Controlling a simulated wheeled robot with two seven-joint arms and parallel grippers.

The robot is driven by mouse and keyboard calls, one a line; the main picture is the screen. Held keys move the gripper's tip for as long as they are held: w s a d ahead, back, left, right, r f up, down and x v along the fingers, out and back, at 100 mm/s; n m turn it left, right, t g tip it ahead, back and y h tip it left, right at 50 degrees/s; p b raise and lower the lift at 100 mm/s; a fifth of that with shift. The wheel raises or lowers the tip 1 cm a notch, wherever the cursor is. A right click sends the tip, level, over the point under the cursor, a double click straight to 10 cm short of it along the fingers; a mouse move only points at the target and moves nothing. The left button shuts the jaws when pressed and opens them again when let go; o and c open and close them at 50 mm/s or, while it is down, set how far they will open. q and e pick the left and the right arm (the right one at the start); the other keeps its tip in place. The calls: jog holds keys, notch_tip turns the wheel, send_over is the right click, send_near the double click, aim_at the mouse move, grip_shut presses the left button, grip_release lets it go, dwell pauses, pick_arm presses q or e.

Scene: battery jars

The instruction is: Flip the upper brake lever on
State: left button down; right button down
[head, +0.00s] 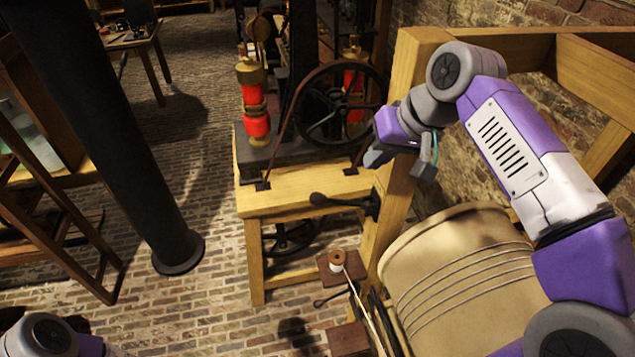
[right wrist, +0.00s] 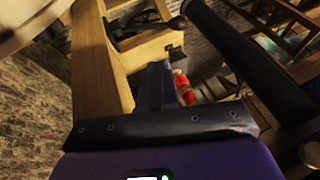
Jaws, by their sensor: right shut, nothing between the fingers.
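The upper brake lever (head: 345,202) is a dark rod with a round knob at its left end. It lies nearly level at the front of the wooden machine frame, joined to a dark bracket at its right. In the right wrist view the lever (right wrist: 155,29) shows near the top, with its knob at the right. My right gripper (head: 398,167) is shut and empty, above and to the right of the lever, apart from it, beside the wooden post. Its dark fingers also show in the right wrist view (right wrist: 156,82). My left gripper is out of view.
A spoked wheel (head: 335,104) and red coils (head: 255,110) stand on the machine. The wooden post (head: 399,190) and large tan drum (head: 455,262) crowd my right arm. A black column (head: 110,130) stands left; brick floor between is open.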

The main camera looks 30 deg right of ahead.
jog(key=b, duration=0.1)
send_over(342, 202)
jog(key=s, duration=0.2)
notch_tip(342, 202, down, 9)
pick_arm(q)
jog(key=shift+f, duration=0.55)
pick_arm(e)
jog(key=a, duration=0.1)
jog(key=w+a+f, duration=0.1)
jog(key=a+f, duration=0.1)
jog(key=shift+w+f, duration=0.1)
jog(key=shift+w, duration=0.15)
